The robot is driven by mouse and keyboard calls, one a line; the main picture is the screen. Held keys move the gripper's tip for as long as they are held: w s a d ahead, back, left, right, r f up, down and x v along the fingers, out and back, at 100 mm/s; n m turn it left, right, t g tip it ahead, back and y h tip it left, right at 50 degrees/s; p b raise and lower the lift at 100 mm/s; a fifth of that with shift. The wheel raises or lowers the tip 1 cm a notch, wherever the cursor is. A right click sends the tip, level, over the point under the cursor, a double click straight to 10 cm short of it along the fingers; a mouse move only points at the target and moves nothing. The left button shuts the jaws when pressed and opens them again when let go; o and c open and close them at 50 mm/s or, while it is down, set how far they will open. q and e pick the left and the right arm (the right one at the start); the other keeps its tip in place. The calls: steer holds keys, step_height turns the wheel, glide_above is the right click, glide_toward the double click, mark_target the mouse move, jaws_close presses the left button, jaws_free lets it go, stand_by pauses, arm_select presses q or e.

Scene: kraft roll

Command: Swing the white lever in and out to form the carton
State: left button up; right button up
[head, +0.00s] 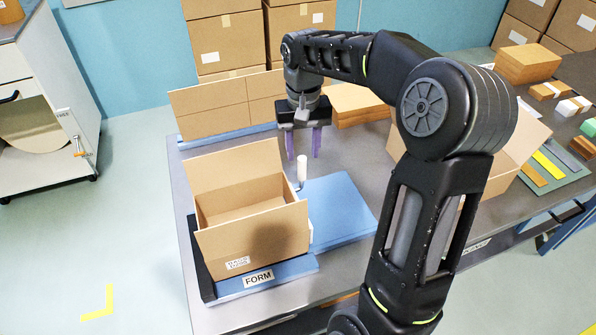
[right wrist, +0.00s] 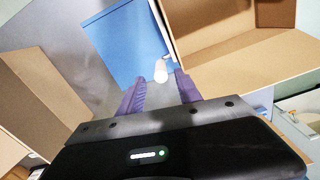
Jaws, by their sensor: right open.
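The white lever (head: 302,170) stands upright beside the right side of the open carton, at the corner of a blue plate (head: 340,208). The brown carton (head: 255,238) sits open, flaps spread, on the blue base labelled FORM (head: 258,280). My right gripper (head: 303,143) points down above and just behind the lever. Its purple fingers are apart and empty. In the right wrist view the lever's white knob (right wrist: 161,72) shows just beyond the fingertips (right wrist: 160,82), roughly midway between them, not visibly gripped. My left gripper is not in view.
A flat folded carton (head: 225,103) stands on edge at the table's back left. Another open carton (head: 525,140) is at the right, partly behind my arm. Brown stacks (head: 358,101) lie at the back. Grey table is bare around the lever's back side.

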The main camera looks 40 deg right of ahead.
mark_target(302, 172)
steer(key=shift+f+p, duration=0.45)
steer(key=shift+f, duration=3.5)
steer(key=shift+c, duration=0.3)
jaws_close()
